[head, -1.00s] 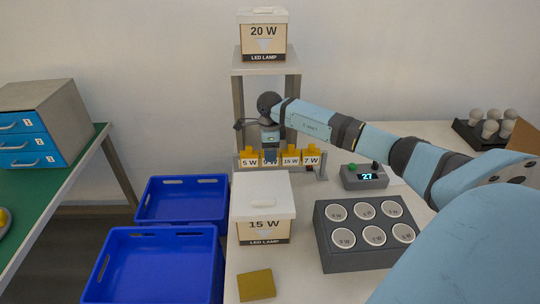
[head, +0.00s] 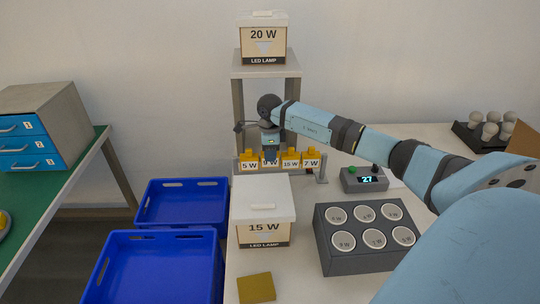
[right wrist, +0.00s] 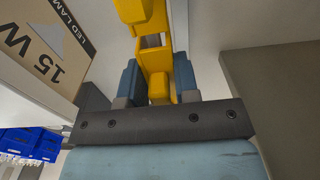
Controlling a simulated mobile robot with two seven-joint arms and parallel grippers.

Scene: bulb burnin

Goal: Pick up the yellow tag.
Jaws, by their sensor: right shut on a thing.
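Several yellow tags with white labels stand in a row on a rack behind the 15 W box. In the head view they read 5 W (head: 249,166), 9 W (head: 269,163), 15 W (head: 291,164) and 7 W (head: 311,162). My right gripper (head: 270,152) comes down from above onto the 9 W tag and is shut on it, partly covering it. In the right wrist view a yellow tag (right wrist: 155,62) sits between the two blue-grey fingers, with more yellow beyond it. My left gripper is not in view.
The 15 W lamp box (head: 262,228) stands in front of the tags, and a 20 W box (head: 263,42) stands on a shelf behind. A grey socket block (head: 345,260) and a small display unit (head: 364,180) are to the right. Blue crates (head: 150,237) are at the left.

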